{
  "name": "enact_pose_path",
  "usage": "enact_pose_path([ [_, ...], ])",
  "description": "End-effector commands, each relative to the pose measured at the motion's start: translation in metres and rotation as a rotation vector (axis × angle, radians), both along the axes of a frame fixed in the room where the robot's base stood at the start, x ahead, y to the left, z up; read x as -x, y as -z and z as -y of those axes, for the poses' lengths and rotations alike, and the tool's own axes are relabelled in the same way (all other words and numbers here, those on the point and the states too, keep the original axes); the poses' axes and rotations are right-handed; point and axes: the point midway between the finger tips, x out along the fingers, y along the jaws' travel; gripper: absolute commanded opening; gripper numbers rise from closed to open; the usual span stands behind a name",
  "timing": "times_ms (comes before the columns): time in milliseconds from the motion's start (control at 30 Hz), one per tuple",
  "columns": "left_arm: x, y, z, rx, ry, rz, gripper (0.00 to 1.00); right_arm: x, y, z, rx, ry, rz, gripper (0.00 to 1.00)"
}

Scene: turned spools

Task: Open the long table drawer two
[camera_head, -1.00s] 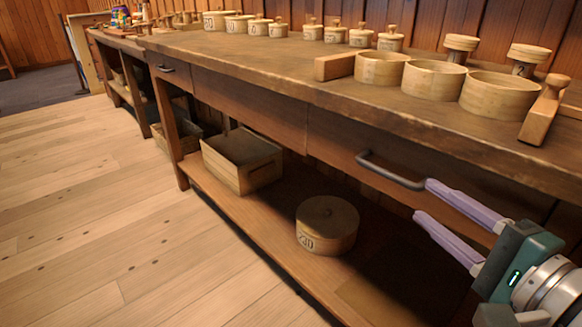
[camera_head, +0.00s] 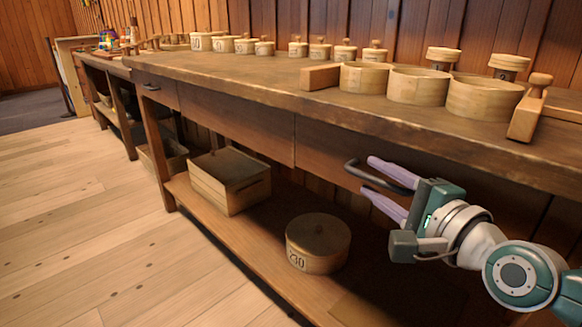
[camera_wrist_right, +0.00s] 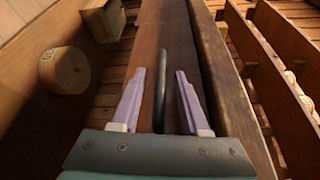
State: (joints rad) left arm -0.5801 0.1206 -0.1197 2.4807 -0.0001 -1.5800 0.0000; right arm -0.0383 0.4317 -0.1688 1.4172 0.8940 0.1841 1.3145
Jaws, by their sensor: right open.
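The long wooden table (camera_head: 230,72) runs across the head view. A drawer front (camera_head: 318,152) on its near right part carries a dark bar handle (camera_head: 352,172) and looks flush with the table. My right gripper (camera_head: 369,176) has two lilac fingers, open, one above and one below the bar. In the right wrist view the handle (camera_wrist_right: 159,88) runs between the spread fingers, with a gap on each side. Another drawer with a small dark handle (camera_head: 152,87) is at the table's far left end. My left gripper is not in view.
Round wooden boxes (camera_head: 419,86) and a wooden block (camera_head: 320,77) stand on the tabletop above the drawer. The lower shelf holds a round box (camera_head: 318,243) and a rectangular box (camera_head: 229,180). The floor (camera_head: 80,230) in front is clear.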

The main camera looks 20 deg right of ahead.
Motion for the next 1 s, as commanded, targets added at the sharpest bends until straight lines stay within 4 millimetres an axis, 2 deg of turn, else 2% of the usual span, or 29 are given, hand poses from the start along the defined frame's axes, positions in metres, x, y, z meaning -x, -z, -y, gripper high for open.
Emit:
enact_pose_path([
  [100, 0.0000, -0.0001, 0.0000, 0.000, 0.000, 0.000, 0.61, 0.0002, -0.0001, -0.0001, 0.000, 0.000, 0.000, 0.42],
  [500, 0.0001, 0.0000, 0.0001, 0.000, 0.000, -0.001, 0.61, 0.0004, -0.0002, 0.0000, 0.000, 0.000, 0.001, 0.00],
  [1000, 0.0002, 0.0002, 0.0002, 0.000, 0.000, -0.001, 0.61, 0.0004, -0.0002, 0.0000, 0.000, 0.000, 0.001, 0.00],
])
